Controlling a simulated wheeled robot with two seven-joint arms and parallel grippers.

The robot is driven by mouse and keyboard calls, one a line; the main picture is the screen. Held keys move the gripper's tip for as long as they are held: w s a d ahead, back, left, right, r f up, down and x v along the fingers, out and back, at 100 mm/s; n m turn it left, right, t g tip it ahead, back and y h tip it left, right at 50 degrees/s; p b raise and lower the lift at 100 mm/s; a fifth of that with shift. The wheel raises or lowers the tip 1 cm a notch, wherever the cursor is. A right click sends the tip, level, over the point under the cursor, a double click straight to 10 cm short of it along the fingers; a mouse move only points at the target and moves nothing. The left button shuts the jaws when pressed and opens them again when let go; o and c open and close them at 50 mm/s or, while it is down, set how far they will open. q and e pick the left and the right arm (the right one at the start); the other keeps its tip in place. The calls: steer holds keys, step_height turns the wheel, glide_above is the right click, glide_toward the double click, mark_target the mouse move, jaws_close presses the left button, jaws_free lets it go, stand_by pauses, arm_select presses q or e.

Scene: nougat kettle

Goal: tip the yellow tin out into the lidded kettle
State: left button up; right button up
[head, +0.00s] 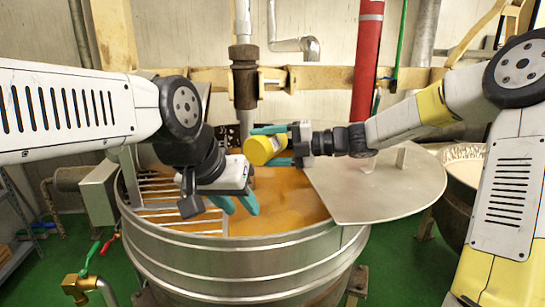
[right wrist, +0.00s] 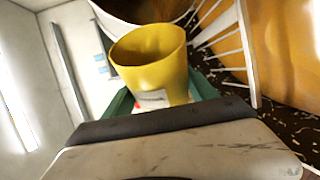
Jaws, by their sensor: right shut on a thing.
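The yellow tin (head: 258,150) is held above the kettle's orange contents and looks tipped well over in the head view. My right gripper (head: 277,146) is shut on it, with teal fingers at its sides. In the right wrist view the tin (right wrist: 152,62) shows its open mouth and a pale label; the inside I can see is bare yellow wall. The big steel kettle (head: 250,257) has a flat metal lid (head: 385,190) over its right part. My left gripper (head: 237,203) hangs over the kettle's open left part, fingers apart and empty.
A metal grille (head: 165,212) covers the kettle's left side. A vertical pipe (head: 243,75) and a red cylinder (head: 367,60) stand behind the kettle. Another vessel (head: 465,168) with pale contents is at the right. A brass valve (head: 80,287) is at front left.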

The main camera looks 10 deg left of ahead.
steer(key=r+n+h, duration=0.1)
steer(key=n, duration=0.1)
steer(key=n+t, duration=0.1)
steer(key=shift+s+r+n+t+h, duration=0.1)
steer(key=shift+r+n+t+h, duration=0.2)
steer(key=shift+r+n+h, duration=0.1)
steer(key=n, duration=0.1)
steer(key=r+n+t+h, duration=0.1)
steer(key=n, duration=0.1)
steer(key=n+t, duration=0.1)
steer(key=r+n+t+h, duration=0.1)
steer(key=n, duration=0.1)
steer(key=shift+r+t, duration=0.1)
steer(key=shift+t, duration=0.2)
steer(key=shift+r+n+t+h, duration=0.2)
steer(key=shift+n+t, duration=0.2)
steer(key=shift+n, duration=0.15)
steer(key=shift+r+n+t+h, duration=0.2)
steer(key=shift+n+t, duration=0.2)
steer(key=shift+n, duration=0.15)
